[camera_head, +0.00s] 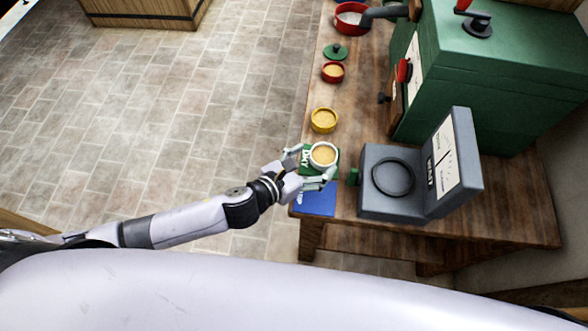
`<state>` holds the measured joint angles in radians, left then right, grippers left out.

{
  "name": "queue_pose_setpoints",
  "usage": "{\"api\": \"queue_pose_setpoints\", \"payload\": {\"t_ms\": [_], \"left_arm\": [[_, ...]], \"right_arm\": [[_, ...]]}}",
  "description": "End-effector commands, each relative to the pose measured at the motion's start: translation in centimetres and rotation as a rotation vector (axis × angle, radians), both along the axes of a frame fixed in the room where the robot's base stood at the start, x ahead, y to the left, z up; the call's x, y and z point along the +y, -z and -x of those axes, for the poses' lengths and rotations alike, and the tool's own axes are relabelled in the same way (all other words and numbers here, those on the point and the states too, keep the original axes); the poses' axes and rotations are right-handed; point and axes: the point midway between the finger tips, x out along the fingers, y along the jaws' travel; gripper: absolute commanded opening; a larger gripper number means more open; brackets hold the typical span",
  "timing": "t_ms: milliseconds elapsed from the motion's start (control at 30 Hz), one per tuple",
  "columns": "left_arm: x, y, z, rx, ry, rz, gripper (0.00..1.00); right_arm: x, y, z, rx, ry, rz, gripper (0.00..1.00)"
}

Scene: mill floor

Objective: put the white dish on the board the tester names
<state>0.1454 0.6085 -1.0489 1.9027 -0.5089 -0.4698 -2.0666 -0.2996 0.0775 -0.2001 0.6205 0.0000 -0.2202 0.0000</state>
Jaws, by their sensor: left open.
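The white dish (323,155), filled with tan grain, stands on the green board (306,167), which is marked "DRY". My left gripper (314,170) is open, with its fingers on either side of the dish; whether they touch it I cannot tell. The blue board (316,201) lies bare just in front of the green one, its lettering partly hidden. The grey tester (391,199) stands to the right, with an empty dark ring on top and an upright dial panel (447,163) whose words are too small to read surely. My right gripper is not in view.
A yellow dish (324,120) and a red dish (333,72) of grain stand behind on the wooden bench (340,236). Beyond are a green lid (335,51) and a red pot (352,18). A large green machine (480,80) fills the back right.

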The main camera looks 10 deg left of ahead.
Motion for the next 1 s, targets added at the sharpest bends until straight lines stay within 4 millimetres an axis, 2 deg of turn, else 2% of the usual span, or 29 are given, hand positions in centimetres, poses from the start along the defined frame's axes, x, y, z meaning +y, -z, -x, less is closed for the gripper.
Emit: {"api": "queue_pose_setpoints", "payload": {"t_ms": [100, 300, 500, 867, 1000], "left_arm": [[1.7, -0.9, 2.1, 0.0, 0.002, -0.003, 0.75], [3.8, -2.5, 5.1, 0.003, 0.001, -0.001, 0.75], [5.0, -3.4, 6.6, 0.0, -0.001, 0.0, 0.75], [5.1, -3.5, 6.6, 0.015, -0.016, 0.023, 0.75], [4.8, -2.7, 4.6, 0.152, -0.149, 0.227, 0.75]], "right_arm": [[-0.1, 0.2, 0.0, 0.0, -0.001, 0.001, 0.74], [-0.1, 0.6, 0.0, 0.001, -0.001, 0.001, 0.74], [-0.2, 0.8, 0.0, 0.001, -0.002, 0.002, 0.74], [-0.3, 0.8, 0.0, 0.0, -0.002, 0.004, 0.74], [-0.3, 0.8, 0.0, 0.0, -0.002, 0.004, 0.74]]}}
